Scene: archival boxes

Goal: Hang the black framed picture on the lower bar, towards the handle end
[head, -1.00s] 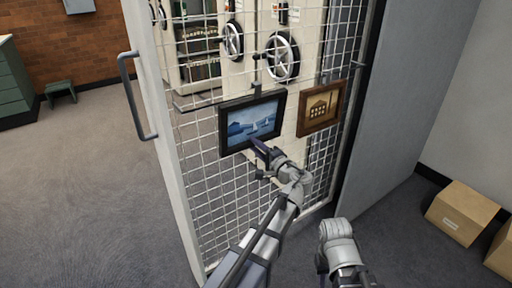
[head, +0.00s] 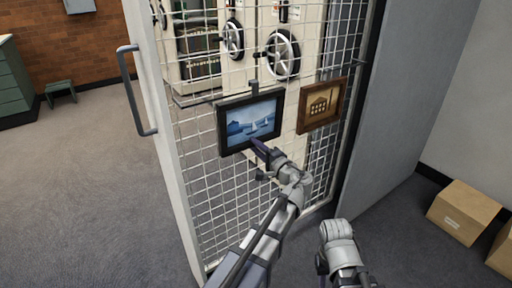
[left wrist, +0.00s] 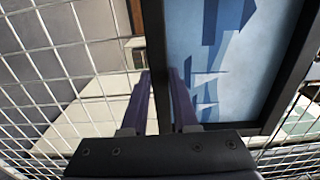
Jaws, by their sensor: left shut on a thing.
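The black framed picture (head: 238,134), a blue scene with white sails, is upright in front of the wire mesh screen. My left gripper (head: 261,150) is shut on its lower frame edge; in the left wrist view the fingers (left wrist: 166,95) straddle the black frame (left wrist: 154,30). A dark hanger rises above the picture's top edge; I cannot tell whether it is hooked on anything. The lower bar (head: 194,100) crosses the mesh and shows left of the picture, which hides part of it. The handle (head: 131,92) is on the screen's left edge.
A brown framed picture (head: 322,104) hangs on the mesh just right of the black one. Handwheels (head: 283,54) show behind the mesh. Cardboard boxes (head: 463,212) stand on the floor at the right.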

